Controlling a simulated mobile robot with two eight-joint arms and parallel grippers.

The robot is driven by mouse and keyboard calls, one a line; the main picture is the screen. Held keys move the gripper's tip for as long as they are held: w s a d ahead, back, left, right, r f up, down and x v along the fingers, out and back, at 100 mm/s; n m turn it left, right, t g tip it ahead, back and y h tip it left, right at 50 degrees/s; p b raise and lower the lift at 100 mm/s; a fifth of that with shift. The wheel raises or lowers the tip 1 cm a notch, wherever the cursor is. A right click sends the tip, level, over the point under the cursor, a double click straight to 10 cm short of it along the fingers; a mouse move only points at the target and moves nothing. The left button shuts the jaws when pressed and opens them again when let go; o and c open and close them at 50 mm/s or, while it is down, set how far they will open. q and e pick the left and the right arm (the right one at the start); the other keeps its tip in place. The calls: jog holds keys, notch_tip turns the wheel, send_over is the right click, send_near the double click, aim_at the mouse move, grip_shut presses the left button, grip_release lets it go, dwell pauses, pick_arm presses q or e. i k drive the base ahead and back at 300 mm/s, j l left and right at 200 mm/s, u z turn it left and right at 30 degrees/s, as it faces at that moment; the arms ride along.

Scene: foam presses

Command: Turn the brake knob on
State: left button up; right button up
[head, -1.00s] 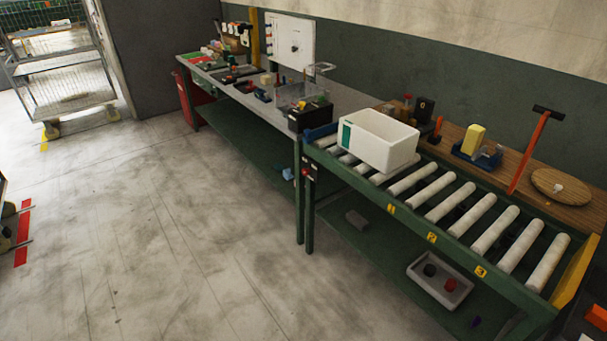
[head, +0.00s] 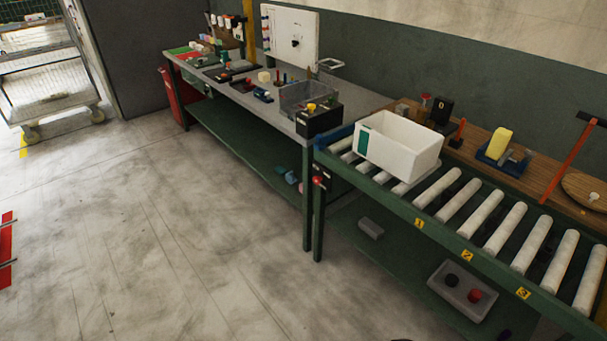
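A small red knob (head: 317,181) sits on a dark plate at the near left corner of the roller conveyor (head: 440,232), close to its front leg. It looks like the brake knob, but it is too small here to tell which way it is turned. Neither of my grippers shows in the head view.
A white bin (head: 400,155) stands on the rollers. A grey workbench (head: 350,100) adjoins the conveyor's left end. A grey tray (head: 462,300) lies on the conveyor's lower shelf. The concrete floor (head: 170,230) in front is clear.

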aim_at(317, 180)
jog(key=i+j, duration=0.95)
jog(key=j, duration=0.2)
jog(key=i+j, duration=0.45)
jog(key=j+z, duration=0.05)
jog(key=j, duration=0.05)
